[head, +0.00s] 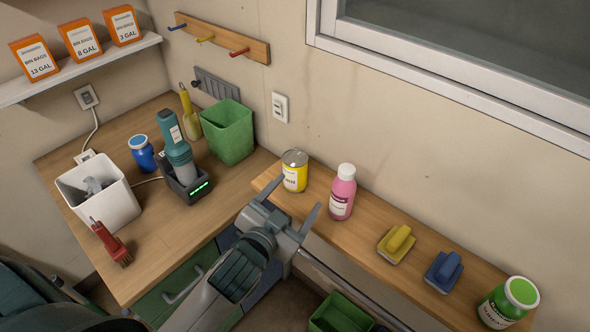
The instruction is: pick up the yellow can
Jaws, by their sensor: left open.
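The yellow can (294,172) has a silver top and a white label band. It stands upright near the left end of the narrow wooden ledge under the window. My left gripper (289,199) is open and empty, with its two fingers spread and pointing toward the can. The fingertips are at the near side of the can, one to its left and one to its lower right. I cannot tell whether they touch it. My right gripper does not show.
A pink bottle (342,192) stands just right of the can. A yellow scrubber (397,244), a blue scrubber (444,271) and a green jar (508,303) sit further right. A green bin (228,132) and a charger dock (187,188) are on the left counter.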

